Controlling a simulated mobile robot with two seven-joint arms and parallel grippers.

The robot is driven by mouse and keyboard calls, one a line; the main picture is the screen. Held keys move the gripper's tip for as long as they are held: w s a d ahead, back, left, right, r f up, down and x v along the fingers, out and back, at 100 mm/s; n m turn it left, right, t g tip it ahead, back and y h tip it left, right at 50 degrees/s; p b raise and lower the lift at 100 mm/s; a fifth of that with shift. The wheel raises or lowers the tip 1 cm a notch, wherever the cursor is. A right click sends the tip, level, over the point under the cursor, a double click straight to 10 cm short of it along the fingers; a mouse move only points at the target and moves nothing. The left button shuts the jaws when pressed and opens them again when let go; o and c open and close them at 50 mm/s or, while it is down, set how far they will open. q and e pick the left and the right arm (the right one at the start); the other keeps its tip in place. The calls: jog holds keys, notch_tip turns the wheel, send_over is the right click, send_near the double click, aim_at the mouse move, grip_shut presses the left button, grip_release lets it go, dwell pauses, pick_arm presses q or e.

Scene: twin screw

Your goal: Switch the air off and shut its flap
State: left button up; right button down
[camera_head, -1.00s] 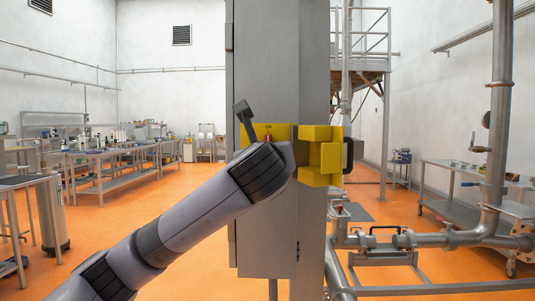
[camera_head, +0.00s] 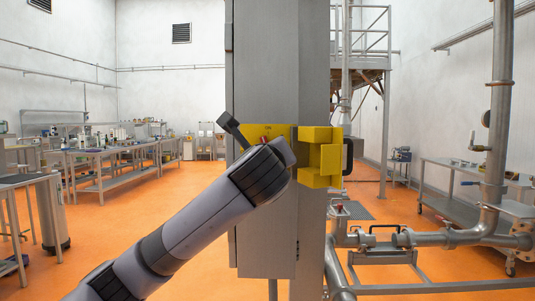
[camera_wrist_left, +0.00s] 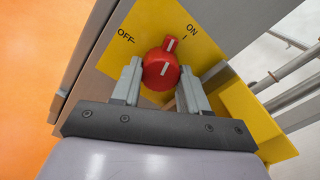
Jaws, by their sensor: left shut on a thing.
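A red knob (camera_wrist_left: 170,46) sits on a yellow plate (camera_wrist_left: 143,22) marked OFF and ON. Its white pointer line stands between the two marks, nearer ON. My left gripper (camera_wrist_left: 162,67) is shut on the knob, one finger on each side. In the head view the plate (camera_head: 280,130) is on the grey cabinet, and my left wrist hides most of the knob. The yellow flap (camera_head: 320,157) stands swung open to the right of the plate, with a black handle (camera_head: 348,155) on its right side. My right gripper is not in view.
The grey cabinet (camera_head: 268,60) fills the middle. Steel pipes and valves (camera_head: 440,240) run low on the right. Work benches (camera_head: 100,160) stand far left. The orange floor between the benches and cabinet is clear.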

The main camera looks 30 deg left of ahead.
pick_arm(q)
jog(key=n, duration=1.4)
dwell(0.5)
jog(key=o, duration=1.1)
jog(key=shift+c, duration=0.2)
jog(key=shift+d, duration=0.1)
jog(key=b+v, duration=0.1)
jog(key=v, duration=0.6)
